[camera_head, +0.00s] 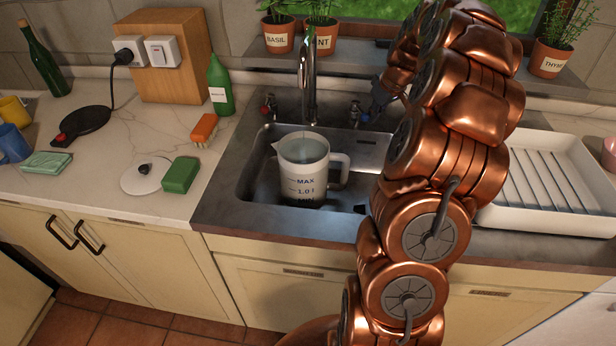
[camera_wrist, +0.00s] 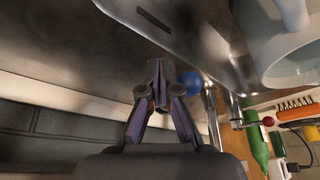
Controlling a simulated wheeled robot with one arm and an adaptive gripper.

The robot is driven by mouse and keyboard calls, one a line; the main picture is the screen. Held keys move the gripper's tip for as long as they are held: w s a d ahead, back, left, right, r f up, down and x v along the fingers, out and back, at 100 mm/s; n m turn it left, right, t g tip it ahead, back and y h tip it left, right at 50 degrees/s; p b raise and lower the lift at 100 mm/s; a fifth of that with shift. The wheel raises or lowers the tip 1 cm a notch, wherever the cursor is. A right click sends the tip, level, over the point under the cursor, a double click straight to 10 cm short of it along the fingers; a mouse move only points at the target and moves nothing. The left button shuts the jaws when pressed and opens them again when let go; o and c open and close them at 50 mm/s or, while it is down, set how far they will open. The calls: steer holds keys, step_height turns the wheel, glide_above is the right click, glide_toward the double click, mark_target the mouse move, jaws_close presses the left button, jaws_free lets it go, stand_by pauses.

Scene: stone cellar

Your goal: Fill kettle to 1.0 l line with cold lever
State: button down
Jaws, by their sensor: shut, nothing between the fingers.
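The kettle (camera_head: 304,165) is a whitish, translucent jug marked MAX, 1.0 l and MIN. It stands upright in the sink under the metal tap (camera_head: 309,80); its water level cannot be made out. Part of it shows in the wrist view (camera_wrist: 292,62). The cold lever (camera_head: 356,112) with a blue knob is right of the tap; the hot lever (camera_head: 268,108) with a red knob is left. My gripper (camera_head: 372,106) is shut and empty, close beside the cold lever. In the wrist view, the fingertips (camera_wrist: 158,72) are next to the blue knob (camera_wrist: 190,82); contact cannot be told.
The kettle's power base (camera_head: 84,122) lies on the left counter, plugged into the wooden box (camera_head: 175,80). A lid (camera_head: 142,180), a green sponge (camera_head: 181,175), a brush (camera_head: 204,130) and a bottle (camera_head: 220,88) are left of the sink. A drying rack (camera_head: 560,215) stands right.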

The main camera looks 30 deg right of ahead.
steer(key=shift+w+a+b, duration=0.15)
steer(key=shift+w+a, duration=0.05)
steer(key=shift+a, duration=0.3)
steer(key=shift+w+a+b, duration=0.15)
steer(key=shift+a, duration=0.45)
steer(key=shift+w+a, duration=0.15)
steer(key=shift+w, duration=0.05)
steer(key=shift+s+d+r, duration=0.15)
steer(key=shift+r, duration=1.6)
steer(key=shift+s+d+r, duration=0.1)
steer(key=shift+r, duration=1.65)
